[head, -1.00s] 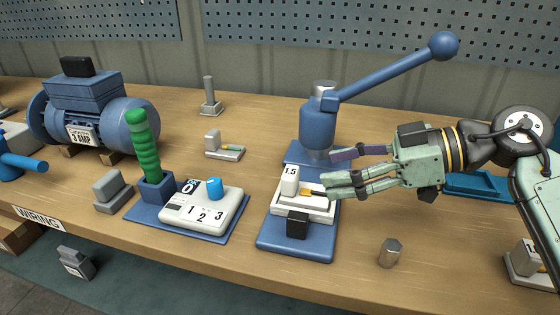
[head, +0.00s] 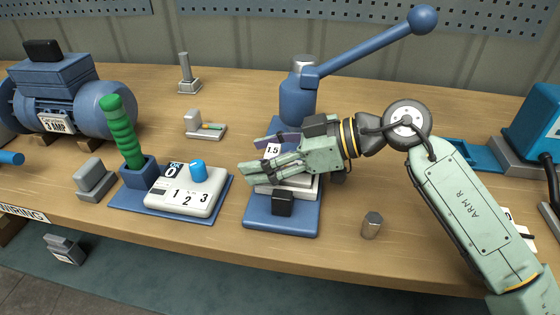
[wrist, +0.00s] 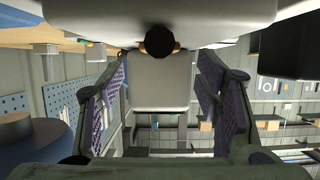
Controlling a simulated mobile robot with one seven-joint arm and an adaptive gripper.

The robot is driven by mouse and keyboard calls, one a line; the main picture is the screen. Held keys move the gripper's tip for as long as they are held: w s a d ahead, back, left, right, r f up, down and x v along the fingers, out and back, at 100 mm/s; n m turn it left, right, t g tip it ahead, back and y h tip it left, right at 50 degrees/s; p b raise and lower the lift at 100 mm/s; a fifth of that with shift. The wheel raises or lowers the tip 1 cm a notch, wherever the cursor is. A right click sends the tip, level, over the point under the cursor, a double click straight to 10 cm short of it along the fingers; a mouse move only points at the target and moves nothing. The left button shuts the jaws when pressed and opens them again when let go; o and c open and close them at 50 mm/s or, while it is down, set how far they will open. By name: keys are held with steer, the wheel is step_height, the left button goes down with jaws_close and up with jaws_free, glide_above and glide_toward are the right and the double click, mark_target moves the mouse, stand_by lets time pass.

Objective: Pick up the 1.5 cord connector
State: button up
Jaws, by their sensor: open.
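The 1.5 cord connector (head: 272,150) is a white upright block marked 1.5, standing on the white bed (head: 308,189) of the blue lever press. My gripper (head: 257,156) reaches in from the right at its height, with one finger behind the block and one in front. The front finger hides the block's lower part. In the wrist view a pale block (wrist: 160,82), apparently the connector, lies between the open purple-padded fingers, with gaps on both sides.
The press (head: 297,98) rises right behind my gripper, its lever slanting up right. A similar small connector (head: 207,130) lies behind. A metal cylinder (head: 372,225) stands at the front right.

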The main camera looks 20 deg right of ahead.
steer(key=shift+w+a, duration=0.1)
steer(key=c, duration=1.3)
jaws_close()
